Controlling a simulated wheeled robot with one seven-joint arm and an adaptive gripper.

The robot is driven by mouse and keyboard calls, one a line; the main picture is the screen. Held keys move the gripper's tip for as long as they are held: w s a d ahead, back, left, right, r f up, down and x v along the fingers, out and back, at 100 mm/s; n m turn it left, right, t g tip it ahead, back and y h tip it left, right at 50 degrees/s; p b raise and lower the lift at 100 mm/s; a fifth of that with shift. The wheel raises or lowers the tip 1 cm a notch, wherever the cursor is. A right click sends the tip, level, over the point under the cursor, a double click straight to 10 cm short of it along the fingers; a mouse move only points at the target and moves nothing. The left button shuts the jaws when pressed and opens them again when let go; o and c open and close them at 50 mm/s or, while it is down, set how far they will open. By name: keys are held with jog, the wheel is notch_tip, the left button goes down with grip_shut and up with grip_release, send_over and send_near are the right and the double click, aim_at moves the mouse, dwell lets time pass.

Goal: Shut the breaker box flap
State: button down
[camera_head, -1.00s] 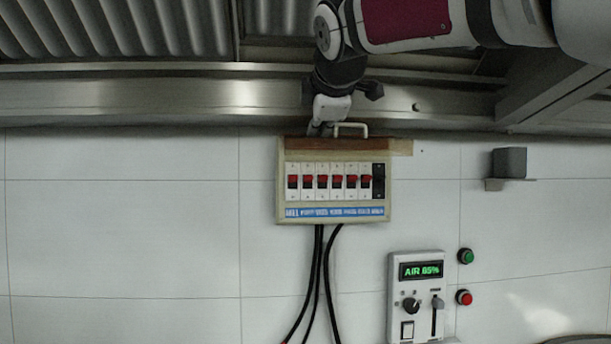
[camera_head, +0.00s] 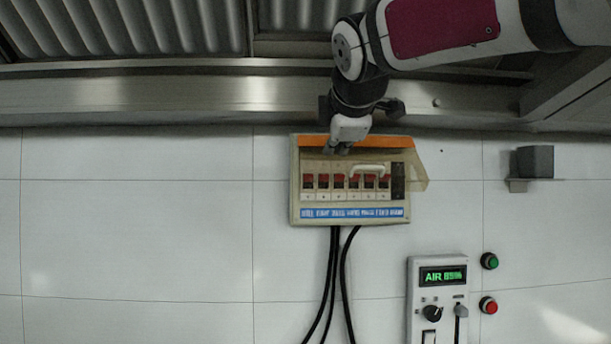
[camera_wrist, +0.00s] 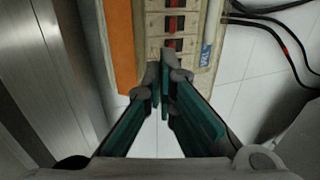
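The breaker box (camera_head: 296,190) is on the white tiled wall, with a row of red switches (camera_head: 338,181) and a blue label strip. Its see-through flap (camera_head: 419,175) hangs from the top, partly lowered and still standing out from the box. The flap's pale handle (camera_head: 368,168) shows in front of the switches. An orange strip (camera_head: 355,141) runs along the top; it also shows in the wrist view (camera_wrist: 120,50). My gripper (camera_head: 333,150) is at the box's upper part, left of the handle. In the wrist view its fingers (camera_wrist: 162,75) are together with nothing seen between them. Contact with the flap is unclear.
Black cables (camera_head: 335,270) hang below the box. A control panel (camera_head: 437,300) with a green display is at lower right, beside green and red buttons (camera_head: 489,283). A grey block (camera_head: 535,161) juts from the wall at right. A metal ledge (camera_head: 180,98) runs above.

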jog(key=s+p, duration=0.2)
jog(key=s, duration=0.8)
jog(key=shift+p, duration=0.35)
dwell(0.3)
jog(key=s+d+f+m+g, duration=0.2)
jog(key=s+f+m, duration=0.4)
jog(key=f, duration=0.5)
jog(key=s+d+f+m+g, duration=0.3)
jog(key=s+f+m, duration=0.3)
jog(key=s+f, duration=0.3)
jog(key=s+d+f+m+g, duration=0.3)
jog(key=s+f+m, duration=0.3)
jog(key=f, duration=0.6)
jog(key=shift+s+d+f, duration=0.35)
jog(key=shift+s+d, duration=0.4)
jog(key=shift+s, duration=0.5)
